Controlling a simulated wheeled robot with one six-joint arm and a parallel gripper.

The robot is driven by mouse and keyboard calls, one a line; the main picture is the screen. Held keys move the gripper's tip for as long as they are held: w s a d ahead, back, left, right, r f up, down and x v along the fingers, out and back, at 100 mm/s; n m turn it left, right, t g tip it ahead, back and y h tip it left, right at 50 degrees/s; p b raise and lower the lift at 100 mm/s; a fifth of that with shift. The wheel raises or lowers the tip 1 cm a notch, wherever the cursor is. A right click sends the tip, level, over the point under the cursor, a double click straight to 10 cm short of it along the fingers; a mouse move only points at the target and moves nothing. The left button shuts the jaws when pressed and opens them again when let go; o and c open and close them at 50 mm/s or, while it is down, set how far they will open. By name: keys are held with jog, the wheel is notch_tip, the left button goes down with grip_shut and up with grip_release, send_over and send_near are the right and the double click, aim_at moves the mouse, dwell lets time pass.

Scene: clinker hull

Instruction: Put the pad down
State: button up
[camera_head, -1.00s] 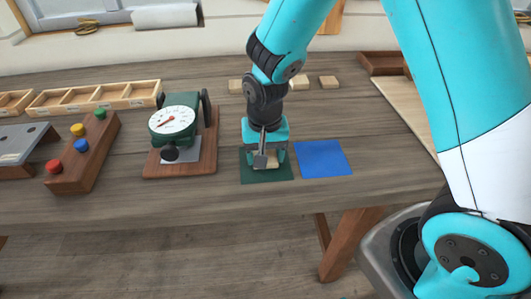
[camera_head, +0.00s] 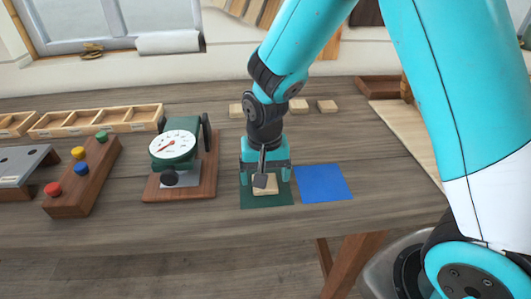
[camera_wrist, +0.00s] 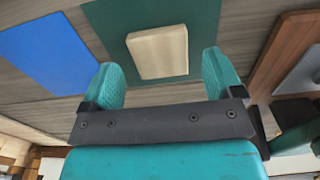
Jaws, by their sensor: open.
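The pad, a small pale wooden block (camera_head: 264,185), lies flat on the dark green mat (camera_head: 262,200). In the wrist view the pad (camera_wrist: 158,52) lies on the green mat (camera_wrist: 205,18), just beyond the fingertips. My gripper (camera_head: 265,175) is open above the pad. In the wrist view its two fingers (camera_wrist: 160,72) are spread wide, with clear space between them and the pad, and nothing is held.
A blue mat (camera_head: 323,183) lies right of the green mat. A dial gauge (camera_head: 173,146) on a wooden base stands close on the left. A block with coloured knobs (camera_head: 82,178) is farther left. Several wooden blocks (camera_head: 327,106) sit behind.

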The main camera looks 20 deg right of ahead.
notch_tip(320, 180, up, 10)
jog(key=s+a+r+n+y, duration=0.2)
jog(key=s+n, duration=0.3)
jog(key=s, duration=0.4)
jog(key=s+a+r+n+y, duration=0.2)
jog(key=s+r+n, duration=0.3)
jog(key=s, duration=0.4)
jog(key=shift+s+a+r+n, duration=0.25)
jog(key=shift+s+r+n, duration=0.05)
jog(key=shift+n, duration=0.1)
